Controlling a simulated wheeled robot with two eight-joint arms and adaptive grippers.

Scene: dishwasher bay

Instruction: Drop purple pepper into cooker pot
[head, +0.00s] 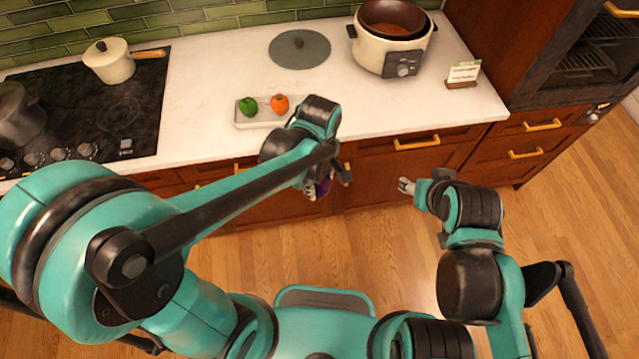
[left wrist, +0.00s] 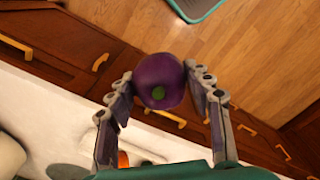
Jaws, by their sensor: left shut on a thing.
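My left gripper (left wrist: 165,100) is shut on the purple pepper (left wrist: 160,80), which shows between its fingers in the left wrist view. In the head view the left gripper (head: 318,188) is in front of the counter's front edge, largely behind my arm, and a bit of purple shows there. The cooker pot (head: 392,50) is cream with a brown inner bowl and stands open at the back right of the counter. My right gripper (head: 407,186) is away from the counter, over the floor side. Its fingers are too small to tell open from shut.
A white tray (head: 245,122) holds a green pepper (head: 247,105) and an orange pepper (head: 280,104). A round grey lid (head: 300,48) lies left of the cooker. A small sign (head: 463,73) stands to its right. A stove (head: 120,112) with a white pot (head: 109,62) is at left.

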